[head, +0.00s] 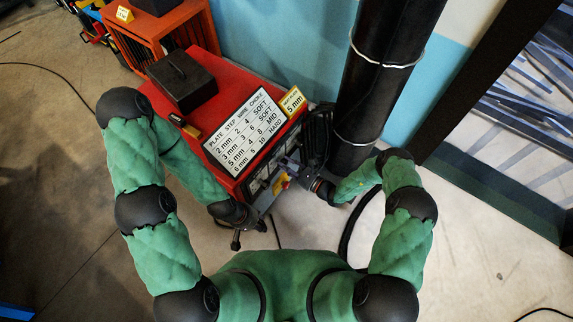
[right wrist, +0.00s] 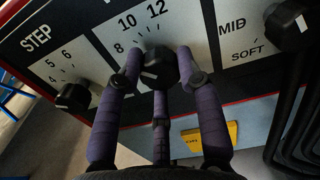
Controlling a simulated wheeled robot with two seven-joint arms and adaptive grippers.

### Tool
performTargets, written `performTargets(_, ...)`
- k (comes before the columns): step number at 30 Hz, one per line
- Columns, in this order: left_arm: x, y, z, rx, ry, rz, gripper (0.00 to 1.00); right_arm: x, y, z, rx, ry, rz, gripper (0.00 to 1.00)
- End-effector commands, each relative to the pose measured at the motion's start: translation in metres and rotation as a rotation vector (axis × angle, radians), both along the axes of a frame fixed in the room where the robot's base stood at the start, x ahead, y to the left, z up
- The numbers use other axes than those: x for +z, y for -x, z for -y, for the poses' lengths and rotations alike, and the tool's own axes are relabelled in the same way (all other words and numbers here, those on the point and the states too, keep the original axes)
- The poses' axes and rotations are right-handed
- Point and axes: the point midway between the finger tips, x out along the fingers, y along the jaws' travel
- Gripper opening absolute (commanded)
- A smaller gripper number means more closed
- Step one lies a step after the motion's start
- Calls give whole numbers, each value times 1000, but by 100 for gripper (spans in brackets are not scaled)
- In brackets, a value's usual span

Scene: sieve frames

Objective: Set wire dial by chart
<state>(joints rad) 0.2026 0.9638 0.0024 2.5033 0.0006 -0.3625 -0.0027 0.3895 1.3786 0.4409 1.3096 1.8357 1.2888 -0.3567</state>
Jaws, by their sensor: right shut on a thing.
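The wire dial (right wrist: 160,68) is a black knob in the middle of the white front panel, with 8, 10 and 12 printed around it. My right gripper (right wrist: 158,75) is shut on this knob; it also shows at the machine's front in the head view (head: 308,178). I cannot tell which number the knob points to. The chart (head: 245,130) on the red machine (head: 222,75) lists plate, step, wire and choke; the 5 mm row reads 4, 8, MID. A yellow tag (head: 292,101) reads 5 mm. My left gripper (head: 249,233) is open and empty before the machine's lower front.
The step knob (right wrist: 73,96) is left of the wire dial and the choke knob (right wrist: 288,25) is right of it. A black box (head: 182,80) stands on the machine. A thick black column (head: 380,70) rises close on the right.

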Motion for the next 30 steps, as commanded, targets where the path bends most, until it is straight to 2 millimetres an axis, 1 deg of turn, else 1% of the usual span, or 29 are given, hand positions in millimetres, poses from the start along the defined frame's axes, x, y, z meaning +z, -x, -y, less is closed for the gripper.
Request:
performTargets(1,1,0,0,0,0,0,40,-4,2,0,-2,23,15,4)
performTargets(6,2,0,0,0,0,0,40,-4,2,0,-1,79,92,4)
performTargets(12,3,0,0,0,0,0,40,-4,2,0,-1,117,145,4)
performTargets(28,4,0,0,0,0,0,40,-4,1,1,-1,134,165,4)
performTargets(29,4,0,0,0,0,0,40,-4,1,1,-1,133,164,42)
performTargets(30,4,0,0,0,0,0,40,-4,1,1,-2,133,166,53)
